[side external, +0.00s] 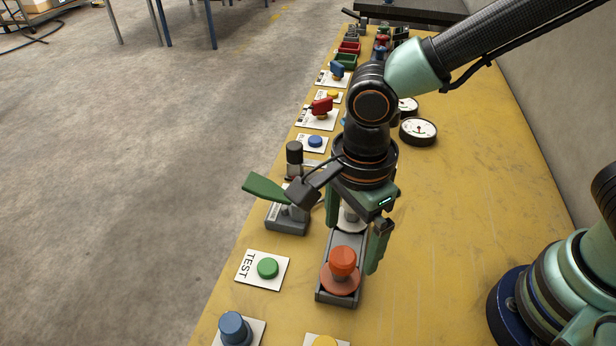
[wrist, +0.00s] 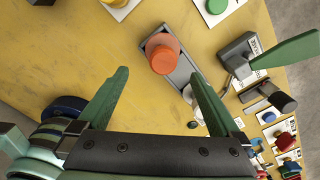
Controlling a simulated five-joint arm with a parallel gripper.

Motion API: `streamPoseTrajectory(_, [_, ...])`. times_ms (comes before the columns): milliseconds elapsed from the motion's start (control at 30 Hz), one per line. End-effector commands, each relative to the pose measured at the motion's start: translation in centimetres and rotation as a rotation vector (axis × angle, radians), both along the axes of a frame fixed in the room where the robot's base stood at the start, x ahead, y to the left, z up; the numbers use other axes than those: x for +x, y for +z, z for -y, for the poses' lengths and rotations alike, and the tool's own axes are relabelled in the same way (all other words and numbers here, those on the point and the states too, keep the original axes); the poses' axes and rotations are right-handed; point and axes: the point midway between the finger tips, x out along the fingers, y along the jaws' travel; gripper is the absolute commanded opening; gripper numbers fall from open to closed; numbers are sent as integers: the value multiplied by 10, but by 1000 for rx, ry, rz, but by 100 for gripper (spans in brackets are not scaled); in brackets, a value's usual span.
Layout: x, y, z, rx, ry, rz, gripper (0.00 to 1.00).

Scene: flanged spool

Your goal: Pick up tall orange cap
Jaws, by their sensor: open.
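The tall orange cap (side external: 342,262) stands upright on a wider orange flange, at the near end of a narrow grey tray (side external: 323,293) on the yellow table. In the wrist view the orange cap (wrist: 163,60) is ahead of my fingers, apart from both. My gripper (side external: 352,245) is open and empty, pointing down above the tray, slightly behind the cap. The wrist view shows both green fingers of my gripper (wrist: 158,80) spread wide. A pale round part (side external: 352,218) lies at the tray's far end, partly hidden by my gripper.
A grey switch with a green lever (side external: 265,188) stands close on the left. A green button on a TEST card (side external: 267,268) and a blue knob (side external: 235,328) are nearer. Gauges (side external: 418,129) lie behind. The table right of the tray is clear.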

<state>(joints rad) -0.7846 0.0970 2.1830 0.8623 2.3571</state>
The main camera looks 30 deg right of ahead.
Motion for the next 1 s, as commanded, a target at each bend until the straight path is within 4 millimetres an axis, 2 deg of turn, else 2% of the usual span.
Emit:
streamPoseTrajectory(133, [0, -25, 1, -4, 1, -4, 100])
streamPoseTrajectory(467, [1, -48, -1, -2, 1, -2, 100])
streamPoseTrajectory(700, [4, -79, -4, -3, 2, -3, 100])
streamPoseTrajectory(833, [4, -89, -4, -1, 2, -1, 100])
streamPoseTrajectory(1000, [4, -91, -5, 1, 2, 1, 100])
